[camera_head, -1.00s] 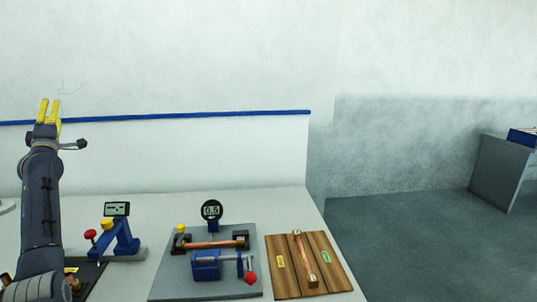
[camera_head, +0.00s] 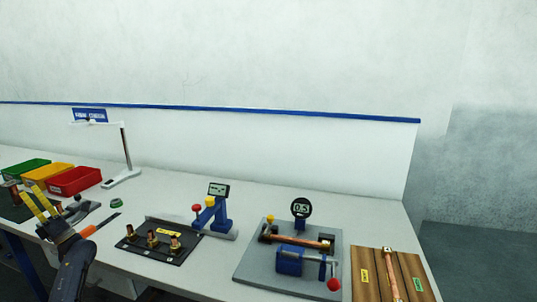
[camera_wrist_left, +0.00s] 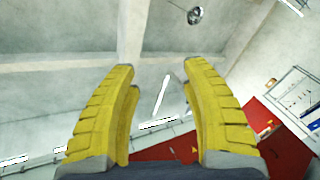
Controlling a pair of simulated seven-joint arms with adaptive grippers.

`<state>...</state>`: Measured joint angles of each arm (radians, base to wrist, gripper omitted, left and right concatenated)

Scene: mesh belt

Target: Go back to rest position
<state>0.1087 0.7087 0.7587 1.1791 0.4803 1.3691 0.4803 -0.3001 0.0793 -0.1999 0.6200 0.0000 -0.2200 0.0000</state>
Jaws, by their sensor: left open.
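My left gripper (camera_head: 37,207) has yellow fingers that point up at the far left of the head view, over the left part of the workbench. Its fingers are apart with nothing between them. In the left wrist view the left gripper (camera_wrist_left: 155,110) is spread wide and faces the ceiling and a far wall. My right gripper is in neither view.
On the bench (camera_head: 150,195) stand green (camera_head: 27,168), yellow (camera_head: 48,175) and red (camera_head: 76,181) bins, a lamp stand (camera_head: 125,155), a black plate with copper fittings (camera_head: 160,242), a blue gauge stand (camera_head: 218,212), a grey fixture (camera_head: 255,262) and a wooden board (camera_head: 372,262).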

